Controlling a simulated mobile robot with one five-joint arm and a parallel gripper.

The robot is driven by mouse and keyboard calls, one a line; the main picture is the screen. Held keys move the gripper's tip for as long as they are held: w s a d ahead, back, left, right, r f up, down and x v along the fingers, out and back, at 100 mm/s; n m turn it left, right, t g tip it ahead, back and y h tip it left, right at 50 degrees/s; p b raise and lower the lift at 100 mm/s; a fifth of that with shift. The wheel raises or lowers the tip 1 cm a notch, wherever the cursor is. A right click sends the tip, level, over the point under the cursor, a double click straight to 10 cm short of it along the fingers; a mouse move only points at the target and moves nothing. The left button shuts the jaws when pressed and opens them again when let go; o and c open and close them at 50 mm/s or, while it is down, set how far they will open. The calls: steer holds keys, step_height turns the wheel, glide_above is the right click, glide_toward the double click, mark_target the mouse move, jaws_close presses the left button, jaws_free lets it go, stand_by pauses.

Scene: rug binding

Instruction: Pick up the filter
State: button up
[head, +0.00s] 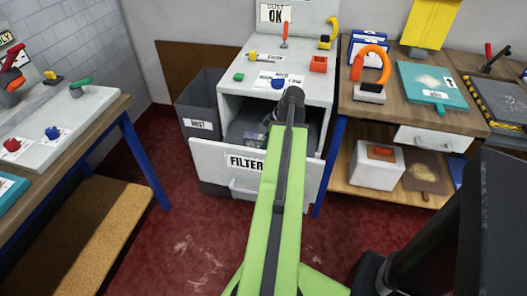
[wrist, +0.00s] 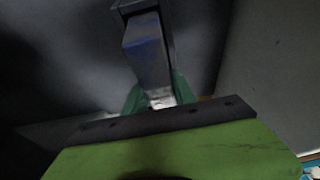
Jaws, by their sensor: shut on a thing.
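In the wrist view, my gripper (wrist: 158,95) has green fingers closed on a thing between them. A grey-blue, block-like body, which I take as the filter (wrist: 148,50), extends up from between the fingers; the view is dark and its full shape is unclear. In the head view, my green arm reaches into the open front of the grey cabinet, above the tilted-out drawer (head: 212,170) labelled FILTER. The fingers and the filter are mostly hidden there behind the arm and in shadow.
The cabinet top (head: 300,88) carries small tools and an orange block (head: 319,64). A dark bin (head: 200,100) stands left of it. A wooden bench (head: 440,110) is at right, another (head: 60,140) at left. The red floor (head: 180,235) in front is clear.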

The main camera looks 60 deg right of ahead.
jaws_close()
step_height(320, 180, up, 11)
steer(key=p, duration=1)
steer(key=shift+f+p, duration=0.15)
steer(key=shift+p, duration=0.25)
steer(key=shift+f, duration=0.1)
